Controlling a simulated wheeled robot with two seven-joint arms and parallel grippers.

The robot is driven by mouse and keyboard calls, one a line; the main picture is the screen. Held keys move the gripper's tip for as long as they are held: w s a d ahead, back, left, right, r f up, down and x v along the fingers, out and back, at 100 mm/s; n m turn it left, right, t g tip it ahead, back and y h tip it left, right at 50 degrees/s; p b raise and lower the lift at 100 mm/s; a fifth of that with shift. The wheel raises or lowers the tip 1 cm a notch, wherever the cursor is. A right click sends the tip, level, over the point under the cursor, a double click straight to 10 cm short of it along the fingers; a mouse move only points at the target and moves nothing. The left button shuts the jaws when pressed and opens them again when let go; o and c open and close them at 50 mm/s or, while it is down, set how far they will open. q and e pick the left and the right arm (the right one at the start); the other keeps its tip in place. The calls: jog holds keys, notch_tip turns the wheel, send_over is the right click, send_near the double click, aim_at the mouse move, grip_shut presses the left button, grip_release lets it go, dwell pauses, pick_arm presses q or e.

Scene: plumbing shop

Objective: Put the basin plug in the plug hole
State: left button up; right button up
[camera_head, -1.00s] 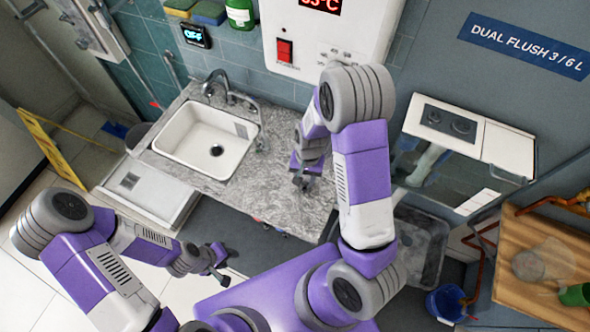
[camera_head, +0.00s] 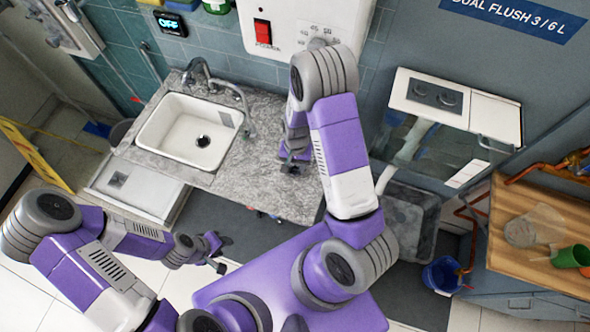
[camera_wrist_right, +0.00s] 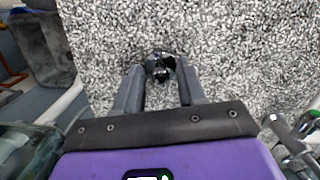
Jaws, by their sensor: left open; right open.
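The white basin (camera_head: 152,139) is set in the grey speckled counter at the left. Its dark plug hole (camera_head: 203,141) is in the basin floor and looks uncovered. A small dark, shiny round thing, apparently the basin plug (camera_wrist_right: 160,66), lies on the counter in the right wrist view. My right gripper (camera_wrist_right: 158,82) is open, with its fingers either side of the near edge of the plug. In the head view my right gripper (camera_head: 292,166) is low over the counter, right of the basin, and hides the plug. My left gripper (camera_head: 219,264) is open and empty, low in front of the counter.
A grey tap (camera_head: 195,72) and a hose-like spout (camera_head: 247,112) stand at the basin's back and right rim. Bare counter (camera_head: 240,180) lies between basin and right gripper. A white heater (camera_head: 300,25) hangs on the wall behind my right arm.

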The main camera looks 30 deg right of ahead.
grip_shut()
